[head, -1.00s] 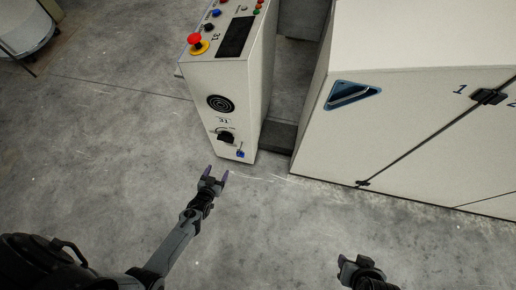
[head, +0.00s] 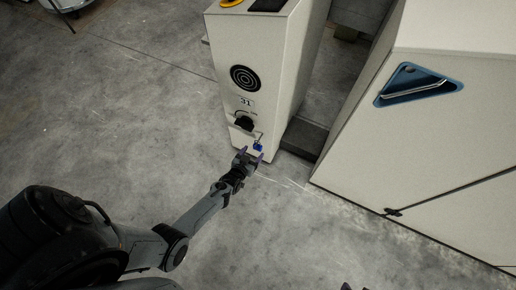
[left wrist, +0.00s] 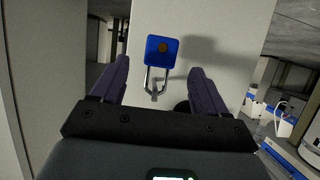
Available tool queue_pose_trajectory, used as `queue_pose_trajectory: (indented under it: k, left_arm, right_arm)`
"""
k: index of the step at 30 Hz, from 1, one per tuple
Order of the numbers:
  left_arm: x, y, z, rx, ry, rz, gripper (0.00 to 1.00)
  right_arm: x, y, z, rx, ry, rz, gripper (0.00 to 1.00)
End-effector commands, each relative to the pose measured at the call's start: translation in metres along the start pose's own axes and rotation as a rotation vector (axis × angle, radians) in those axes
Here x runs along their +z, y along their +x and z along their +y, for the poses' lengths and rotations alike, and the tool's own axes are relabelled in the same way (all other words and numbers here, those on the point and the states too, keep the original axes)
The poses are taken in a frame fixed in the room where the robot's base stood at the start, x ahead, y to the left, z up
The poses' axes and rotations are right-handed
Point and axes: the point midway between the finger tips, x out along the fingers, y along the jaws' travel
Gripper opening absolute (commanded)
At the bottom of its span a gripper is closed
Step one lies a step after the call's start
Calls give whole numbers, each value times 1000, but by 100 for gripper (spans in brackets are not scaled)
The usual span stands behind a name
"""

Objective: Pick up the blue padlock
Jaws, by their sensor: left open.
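The blue padlock (head: 258,147) hangs low on the front of the control cabinet (head: 262,60), below a black rotary switch (head: 244,123). In the left wrist view the padlock (left wrist: 162,50) shows its blue body and metal shackle, between and beyond my fingertips. My left gripper (head: 250,156) is open and empty, close in front of the padlock. In the left wrist view its purple fingers (left wrist: 160,82) stand apart on either side of the padlock, not visibly touching it. Of my right gripper only a dark tip (head: 350,287) shows at the bottom edge of the head view.
A large cream machine (head: 440,130) with a blue recessed handle (head: 418,84) stands to the right. A narrow gap lies between it and the cabinet.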

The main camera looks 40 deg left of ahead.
Motion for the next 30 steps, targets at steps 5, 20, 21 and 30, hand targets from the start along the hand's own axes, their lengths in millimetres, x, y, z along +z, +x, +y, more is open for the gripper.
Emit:
queue_pose_trajectory:
  k: [5,20,21,30]
  left_arm:
    - [1,10,0,0,0,-1,74]
    - [2,57,0,0,-1,-1,74]
    - [0,60,0,0,-1,-1,74]
    - [-2,62,0,0,0,-1,71]
  right_arm:
    - [2,7,-1,-2,3,0,43]
    - [15,45,-2,-3,3,-3,43]
    - [16,46,-3,-3,3,-4,43]
    - [16,45,-2,1,-2,-4,43]
